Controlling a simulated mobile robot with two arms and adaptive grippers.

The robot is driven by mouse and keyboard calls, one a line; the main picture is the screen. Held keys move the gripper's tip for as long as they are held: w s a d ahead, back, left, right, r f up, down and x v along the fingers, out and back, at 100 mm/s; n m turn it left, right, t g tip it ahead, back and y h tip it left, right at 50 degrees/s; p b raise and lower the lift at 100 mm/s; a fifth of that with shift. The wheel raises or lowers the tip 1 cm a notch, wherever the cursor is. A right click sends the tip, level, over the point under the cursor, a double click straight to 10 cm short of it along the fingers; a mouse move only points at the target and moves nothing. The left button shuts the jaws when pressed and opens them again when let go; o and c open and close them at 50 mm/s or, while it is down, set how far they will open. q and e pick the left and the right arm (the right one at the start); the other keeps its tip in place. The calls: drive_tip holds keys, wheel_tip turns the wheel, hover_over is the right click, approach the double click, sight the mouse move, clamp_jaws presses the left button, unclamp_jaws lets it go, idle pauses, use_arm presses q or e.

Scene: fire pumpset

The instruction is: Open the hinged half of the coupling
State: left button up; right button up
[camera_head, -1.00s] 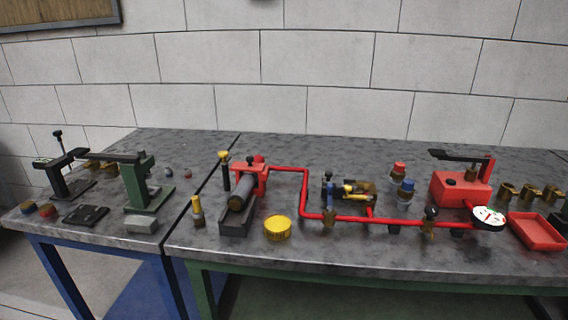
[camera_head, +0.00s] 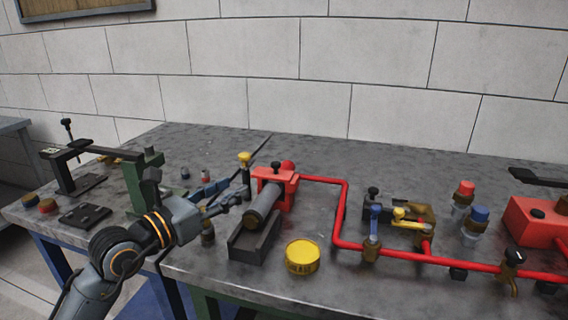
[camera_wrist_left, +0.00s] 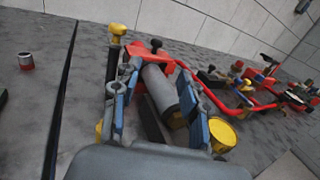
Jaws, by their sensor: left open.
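A grey cylinder (camera_head: 262,204) lies in a dark open cradle (camera_head: 245,248), with a red block (camera_head: 283,182) around its far end. It also shows in the wrist view (camera_wrist_left: 161,88). I cannot tell for certain which part is the coupling's hinged half. A black-stemmed post with a yellow knob (camera_head: 244,158) stands just left of the red block; its knob also shows in the wrist view (camera_wrist_left: 118,29). My left gripper (camera_head: 238,194) is open and empty, left of the cylinder in the head view. In the wrist view its fingers (camera_wrist_left: 160,78) appear either side of the cylinder. My right gripper is out of view.
A yellow tin (camera_head: 302,257) stands right of the cradle. A red pipe (camera_head: 345,215) runs from the red block to the right. A green stand (camera_head: 140,180) is behind my left arm. Brass valves (camera_head: 371,248) are on the pipe. Bare bench top lies behind.

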sight(273, 164)
use_arm(q)
drive_tip(key=x, duration=1.3)
drive_tip(key=shift+w+d+f, duration=0.1)
drive_tip(key=shift+w, duration=0.25)
clamp_jaws()
